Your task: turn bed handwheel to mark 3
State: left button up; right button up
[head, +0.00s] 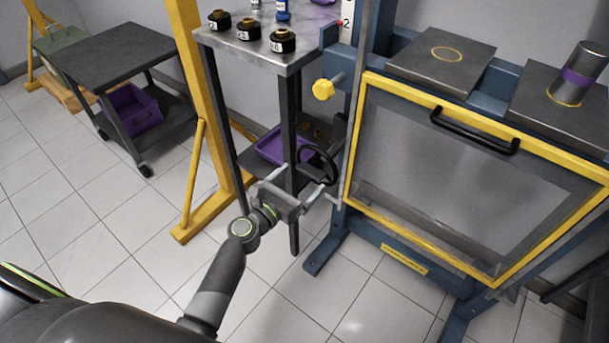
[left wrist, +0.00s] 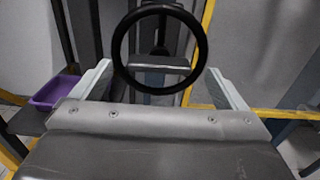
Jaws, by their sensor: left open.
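The bed handwheel is a black ring (head: 304,150) low on the blue press frame, left of the yellow-edged guard. It also shows upright and face-on in the left wrist view (left wrist: 117,50), with a grey bar across its middle. My left gripper (head: 303,178) is open, its fingers on either side of the wheel's lower part. In the left wrist view the gripper (left wrist: 158,70) has the wheel between and beyond its fingertips; I cannot tell whether they touch the rim. A white scale (head: 347,20) shows a 2 beside a small red pointer. My right gripper is not in view.
The yellow-framed guard (head: 480,270) with a black handle stands just right of the wheel. A steel-topped stand (head: 262,50) with small black pots and a purple tray (head: 268,150) is behind the gripper. A yellow post (head: 193,90) rises at left. Tiled floor in front is clear.

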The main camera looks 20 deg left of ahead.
pick_arm(q)
jog(key=shift+x, duration=1.3)
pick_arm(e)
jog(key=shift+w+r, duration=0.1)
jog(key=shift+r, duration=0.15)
pick_arm(q)
jog(key=shift+c, duration=0.4)
jog(key=c, duration=0.9)
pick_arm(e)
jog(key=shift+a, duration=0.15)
pick_arm(q)
jog(key=shift+m, duration=0.3)
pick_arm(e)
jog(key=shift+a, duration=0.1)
